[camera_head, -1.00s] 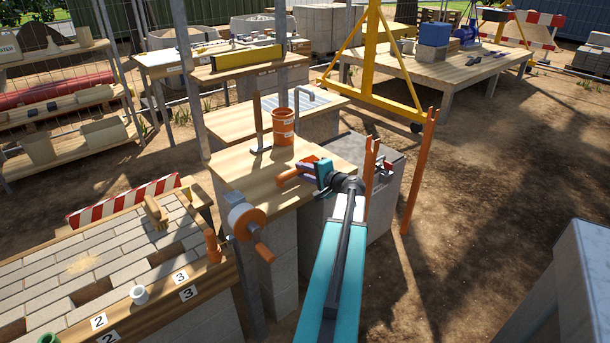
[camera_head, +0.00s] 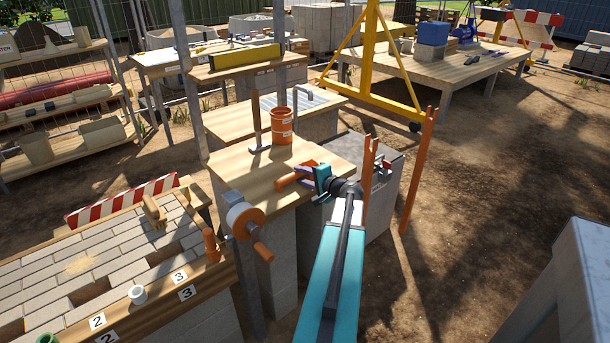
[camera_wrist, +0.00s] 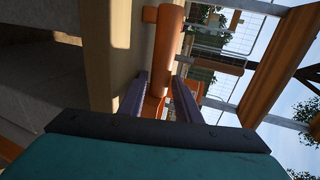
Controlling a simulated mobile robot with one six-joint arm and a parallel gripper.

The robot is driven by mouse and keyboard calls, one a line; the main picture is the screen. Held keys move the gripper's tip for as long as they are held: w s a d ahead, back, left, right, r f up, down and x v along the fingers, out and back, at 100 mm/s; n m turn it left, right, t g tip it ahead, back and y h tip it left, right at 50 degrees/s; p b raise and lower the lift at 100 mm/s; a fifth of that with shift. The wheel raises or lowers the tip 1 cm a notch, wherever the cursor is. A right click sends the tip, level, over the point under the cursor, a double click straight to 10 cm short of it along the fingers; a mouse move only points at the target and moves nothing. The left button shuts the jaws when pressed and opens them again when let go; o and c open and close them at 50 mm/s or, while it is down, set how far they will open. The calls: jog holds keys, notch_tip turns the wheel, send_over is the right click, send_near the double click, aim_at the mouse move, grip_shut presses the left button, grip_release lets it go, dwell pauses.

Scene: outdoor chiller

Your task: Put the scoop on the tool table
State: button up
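My gripper (camera_head: 304,174) is low over the front wooden top (camera_head: 240,176), with its fingers pointing left. An orange piece with a round handle, possibly the scoop (camera_head: 287,184), lies at the fingertips. In the wrist view, an orange-brown bar with a crosspiece (camera_wrist: 167,45) runs down between my two purple fingers (camera_wrist: 158,90). The fingers stand apart, one on each side of it; whether they press on it cannot be told. A large wooden table (camera_head: 460,72) with several tools stands at the back right; I cannot tell whether it is the tool table.
An orange bucket (camera_head: 280,126) and an upright wooden-handled tool (camera_head: 258,125) stand behind my gripper. A white-and-orange reel with a crank (camera_head: 245,220) is at the front edge. Orange posts (camera_head: 419,170) and a yellow frame (camera_head: 370,60) stand right. The dirt ground there is open.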

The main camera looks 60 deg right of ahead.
jog(key=shift+r, duration=0.1)
jog(key=shift+s, duration=0.1)
jog(key=v, duration=1.1)
jog(key=shift+s+b, duration=0.35)
jog(key=shift+s, duration=0.05)
jog(key=shift+a+r, duration=0.1)
dwell(0.4)
